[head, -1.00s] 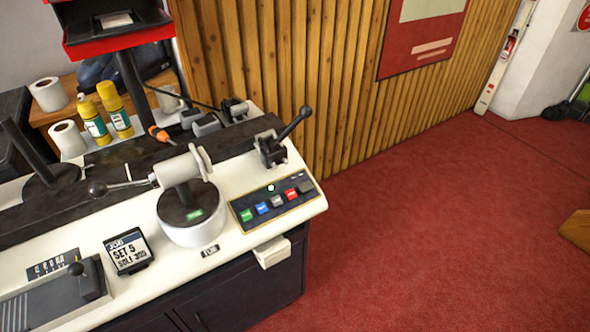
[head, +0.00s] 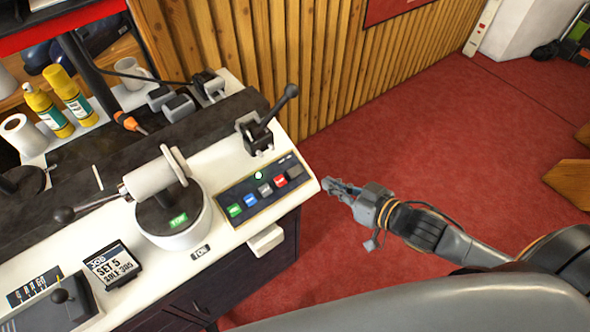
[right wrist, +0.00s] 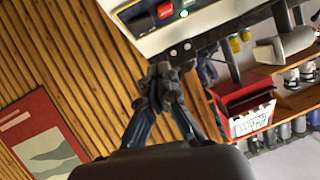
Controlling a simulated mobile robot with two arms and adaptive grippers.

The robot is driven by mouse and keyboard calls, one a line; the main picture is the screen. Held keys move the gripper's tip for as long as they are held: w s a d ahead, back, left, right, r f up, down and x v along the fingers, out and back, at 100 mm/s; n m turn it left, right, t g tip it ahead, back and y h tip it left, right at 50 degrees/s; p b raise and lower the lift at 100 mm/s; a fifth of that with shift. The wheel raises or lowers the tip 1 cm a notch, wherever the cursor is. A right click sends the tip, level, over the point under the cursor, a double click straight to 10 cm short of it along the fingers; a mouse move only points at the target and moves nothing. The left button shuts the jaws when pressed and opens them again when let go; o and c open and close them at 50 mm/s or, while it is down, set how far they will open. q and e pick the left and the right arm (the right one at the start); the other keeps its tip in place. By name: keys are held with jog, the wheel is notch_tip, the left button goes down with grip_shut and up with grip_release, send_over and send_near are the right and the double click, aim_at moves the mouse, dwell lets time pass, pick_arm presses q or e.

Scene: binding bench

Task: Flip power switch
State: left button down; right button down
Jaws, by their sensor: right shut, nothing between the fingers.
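A dark control panel (head: 266,188) lies at the right end of the white bench top. It has several coloured buttons, a green light (head: 258,175) that looks lit and a dark grey key (head: 295,171) at its right end. I cannot tell which part is the power switch. My right gripper (head: 330,184) is shut and empty, just right of the bench end and apart from the panel. In the right wrist view, its fingertips (right wrist: 163,70) meet below the bench edge, with a red button (right wrist: 165,11) beyond. My left gripper is not in view.
A black lever (head: 268,123) stands behind the panel, and a white roller stand (head: 171,215) is left of it. A white box (head: 265,239) sticks out from the bench front. Open red floor (head: 430,130) lies right of the bench.

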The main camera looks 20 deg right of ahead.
jog(key=p, duration=0.1)
send_near(295, 171)
jog(key=w+a+r, duration=0.2)
jog(key=w+a, duration=0.2)
jog(key=shift+w+a+f, duration=0.1)
jog(key=shift+w+f, duration=0.05)
jog(key=shift+f, duration=0.4)
jog(key=shift+w+a+f, duration=0.1)
jog(key=shift+w+f, duration=0.05)
jog(key=shift+f, duration=0.4)
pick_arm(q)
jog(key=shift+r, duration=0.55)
pick_arm(e)
jog(key=shift+w+a+f, duration=0.1)
jog(key=shift+a+f, duration=0.1)
jog(key=shift+f, duration=0.4)
